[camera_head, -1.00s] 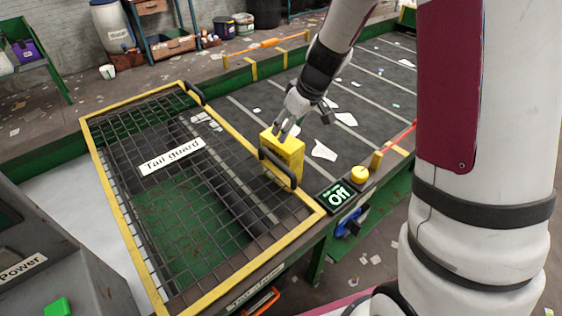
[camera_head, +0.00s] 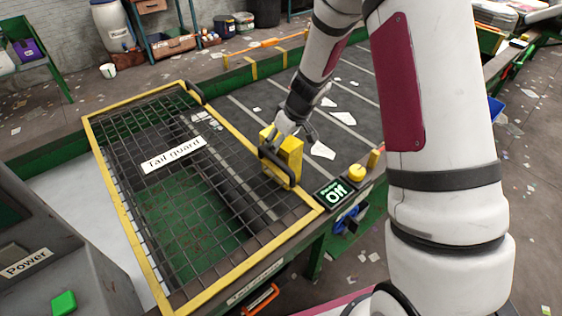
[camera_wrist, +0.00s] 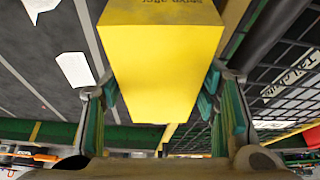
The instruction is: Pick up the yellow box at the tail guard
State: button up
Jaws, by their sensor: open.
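The yellow box (camera_head: 291,160) stands upright on the dark belt (camera_head: 339,145), right beside the yellow frame edge of the tail guard (camera_head: 250,149), behind its black handle. My gripper (camera_head: 291,131) is at the top of the box, with its fingers spread. In the wrist view the yellow box (camera_wrist: 160,62) fills the upper middle, between the two green-padded fingers. The fingers are open, one on each side; whether either touches the box cannot be told. The guard's mesh lies flat over the belt's end, and its handle hides part of the box.
A small display (camera_head: 333,194) reading "ON" and a yellow button (camera_head: 356,173) stand on the belt's near edge. White scraps (camera_head: 322,150) lie on the belt. A grey power box (camera_head: 52,258) with a green button is at lower left.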

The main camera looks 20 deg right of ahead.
jog(key=shift+f, duration=0.25)
dwell(0.4)
jog(key=c, duration=0.6)
